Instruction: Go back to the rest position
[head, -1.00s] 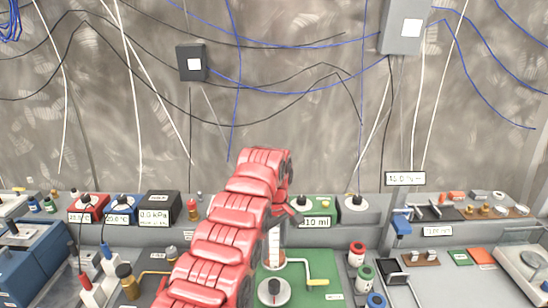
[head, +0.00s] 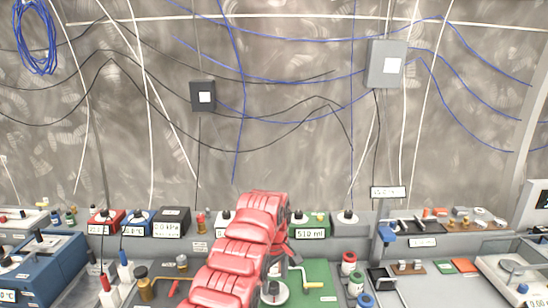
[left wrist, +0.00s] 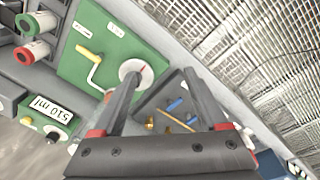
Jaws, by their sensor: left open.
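My left arm (head: 240,255), red and segmented, rises from the bottom middle of the head view in front of the bench. It hides most of its own gripper there. In the left wrist view my left gripper (left wrist: 160,78) has its two dark fingers spread, with nothing held between them. Beyond the fingers is a green panel (left wrist: 85,45) with a yellow-handled crank (left wrist: 93,72) and a round white dial (left wrist: 135,72). The green panel also shows in the head view (head: 318,285), partly behind my arm. My right gripper is in neither current view.
A 510 ml display box (head: 311,233) stands on the ledge behind the arm. Red and green spools (head: 349,264) stand to its right, and a blue machine (head: 45,268) is at left. Cables and a grey wall box (head: 385,64) hang on the wall.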

